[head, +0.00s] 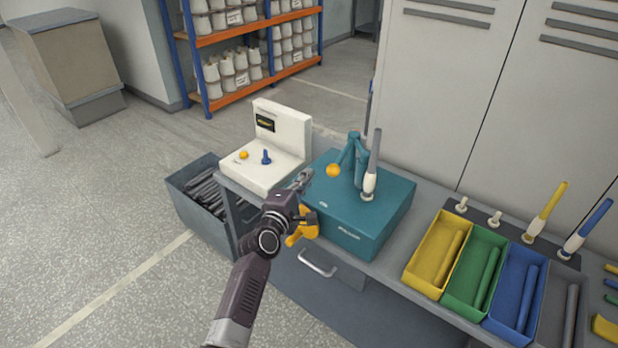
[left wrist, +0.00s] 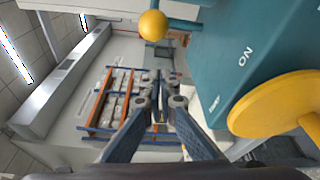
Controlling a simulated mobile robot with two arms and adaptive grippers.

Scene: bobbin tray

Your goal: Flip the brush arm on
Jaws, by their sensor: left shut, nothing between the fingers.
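The teal machine (head: 375,222) stands on the bench. On its top is a teal brush arm (head: 350,152) with an orange-yellow ball knob (head: 334,170), beside an upright grey bobbin (head: 374,155) on a white base. The knob (left wrist: 152,25) also shows at the top of the left wrist view. My left gripper (head: 303,177) is shut and empty, left of the machine and the knob, apart from the knob. The gripper's fingers (left wrist: 160,100) fill the middle of the left wrist view. My right gripper is not in view.
A yellow-orange wheel (left wrist: 275,105) is on the machine's side, near white "ON" lettering; my arm partly hides it in the head view. A white control unit (head: 285,135) stands left. Yellow (head: 422,262), green (head: 458,290) and blue (head: 503,315) trays stand right.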

